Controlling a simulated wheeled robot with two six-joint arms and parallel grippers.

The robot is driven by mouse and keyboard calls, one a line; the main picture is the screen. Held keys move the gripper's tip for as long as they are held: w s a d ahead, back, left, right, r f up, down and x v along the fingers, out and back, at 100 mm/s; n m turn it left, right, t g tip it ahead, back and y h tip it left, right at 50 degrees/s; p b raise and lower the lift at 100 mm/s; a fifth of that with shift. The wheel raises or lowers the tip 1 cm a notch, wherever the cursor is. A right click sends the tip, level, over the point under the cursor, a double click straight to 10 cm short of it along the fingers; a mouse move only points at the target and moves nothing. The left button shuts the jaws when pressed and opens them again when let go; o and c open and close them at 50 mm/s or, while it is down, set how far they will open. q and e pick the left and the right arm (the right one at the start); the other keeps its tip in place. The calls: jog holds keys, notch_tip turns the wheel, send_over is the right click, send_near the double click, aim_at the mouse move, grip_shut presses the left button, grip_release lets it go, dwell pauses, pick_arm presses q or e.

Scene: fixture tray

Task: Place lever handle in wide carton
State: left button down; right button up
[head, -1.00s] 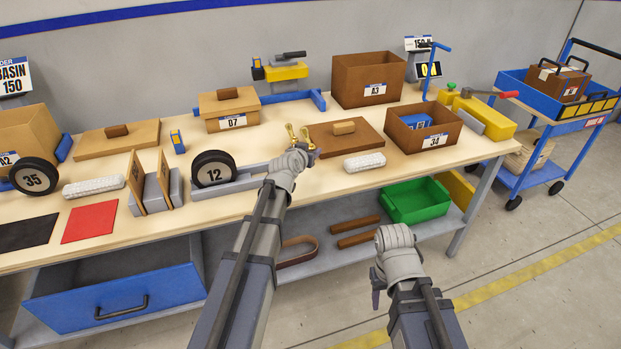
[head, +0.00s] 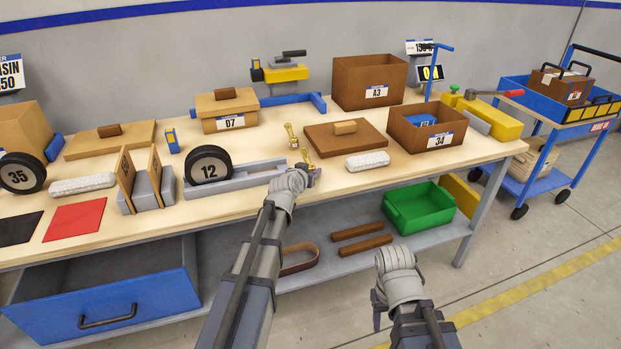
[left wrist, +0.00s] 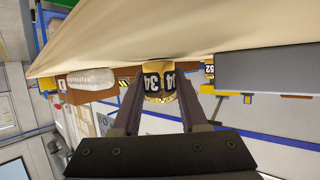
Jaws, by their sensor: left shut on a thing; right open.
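My left gripper (head: 308,170) is shut on a small brass piece (head: 307,155), which I take to be the lever handle. In the left wrist view the piece (left wrist: 158,84) sits between the fingertips and carries "34" labels. A second brass piece (head: 291,134) stands on the table just beyond it. Two open brown cartons stand to the right: one labelled 34 (head: 401,136) with a blue thing inside, and a larger one labelled A3 (head: 345,93) behind it. I cannot tell which is the wide carton. My right gripper (head: 378,308) is open and empty, in front of the table.
A brown lid with a wooden knob (head: 325,143) and a white textured block (head: 367,161) lie between my left gripper and the 34 carton. A grey fixture with a wheel marked 12 (head: 208,165) is to the left. A blue post (head: 436,75) rises behind the 34 carton.

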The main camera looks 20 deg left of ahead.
pick_arm(q)
jog(key=shift+f, duration=0.15)
jog(key=shift+c, duration=2.2)
grip_release()
